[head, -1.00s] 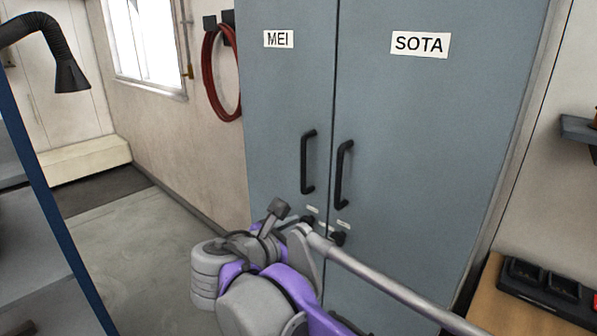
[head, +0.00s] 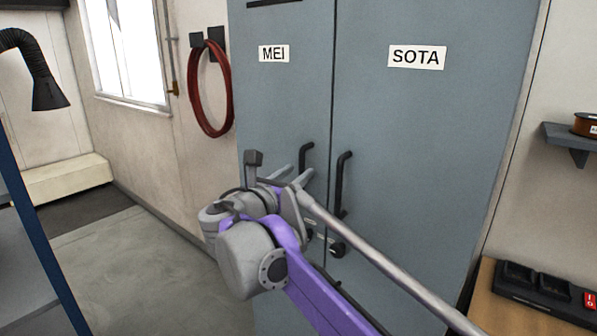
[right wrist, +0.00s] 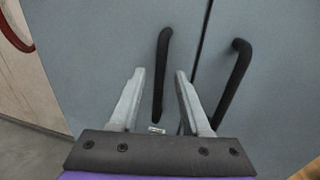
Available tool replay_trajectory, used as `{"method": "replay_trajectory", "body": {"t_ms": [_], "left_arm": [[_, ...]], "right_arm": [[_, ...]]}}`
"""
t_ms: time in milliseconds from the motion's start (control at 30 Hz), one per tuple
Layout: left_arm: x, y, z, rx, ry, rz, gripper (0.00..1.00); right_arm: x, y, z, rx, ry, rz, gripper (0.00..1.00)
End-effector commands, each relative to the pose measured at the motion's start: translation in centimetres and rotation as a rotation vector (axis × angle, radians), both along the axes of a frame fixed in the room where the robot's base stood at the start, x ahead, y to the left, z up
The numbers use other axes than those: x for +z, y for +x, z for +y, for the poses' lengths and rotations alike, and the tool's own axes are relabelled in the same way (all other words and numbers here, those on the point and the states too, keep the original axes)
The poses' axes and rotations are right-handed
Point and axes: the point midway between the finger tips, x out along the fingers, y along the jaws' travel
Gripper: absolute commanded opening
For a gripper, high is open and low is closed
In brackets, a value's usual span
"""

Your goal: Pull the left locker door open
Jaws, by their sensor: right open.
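The locker's left door (head: 285,110), labelled MEI, is grey-blue and stands shut beside the right door (head: 430,140), labelled SOTA. The left door's black bar handle (head: 306,154) is partly hidden behind my right gripper (head: 293,175). In the right wrist view the left handle (right wrist: 161,60) stands upright between the fingertip lines of my right gripper (right wrist: 160,75). The jaws are open, with a finger to each side of the handle in the picture. I cannot tell whether the fingertips reach around it. My left gripper is not in view.
The right door's handle (head: 342,185) is close to the right of my gripper. A red hose (head: 209,90) hangs on the wall left of the locker. A bench with a black charger (head: 545,290) is at the right. Floor (head: 130,255) is clear at the left.

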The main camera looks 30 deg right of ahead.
Motion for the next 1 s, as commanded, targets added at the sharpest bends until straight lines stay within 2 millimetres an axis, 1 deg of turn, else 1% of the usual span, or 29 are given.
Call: {"method": "replay_trajectory", "body": {"t_ms": [33,133,433,467,500,567,700,733,1000], "left_arm": [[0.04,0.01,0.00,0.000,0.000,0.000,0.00],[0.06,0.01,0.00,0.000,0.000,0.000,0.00],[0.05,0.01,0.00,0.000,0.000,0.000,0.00],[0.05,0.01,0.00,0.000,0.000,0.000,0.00],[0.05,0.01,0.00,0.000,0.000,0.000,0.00],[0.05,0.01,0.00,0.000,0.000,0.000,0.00],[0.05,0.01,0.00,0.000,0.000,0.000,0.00],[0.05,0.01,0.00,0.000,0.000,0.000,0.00],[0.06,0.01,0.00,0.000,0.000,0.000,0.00]], "right_arm": [[0.03,0.30,-0.53,-0.002,0.000,0.000,0.47],[0.01,0.68,-1.05,-0.001,0.000,0.000,0.47],[-0.01,0.83,-1.24,0.001,0.000,0.000,0.47],[-0.02,0.83,-1.23,0.001,0.000,0.000,0.45],[-0.01,0.83,-1.24,0.001,0.000,0.000,0.38],[-0.02,0.82,-1.23,0.001,0.000,0.000,0.27],[-0.02,0.82,-1.22,0.001,0.000,0.000,0.02],[-0.02,0.82,-1.22,0.001,0.000,0.000,0.00],[-0.02,0.80,-1.22,0.000,0.001,0.000,0.00]]}}
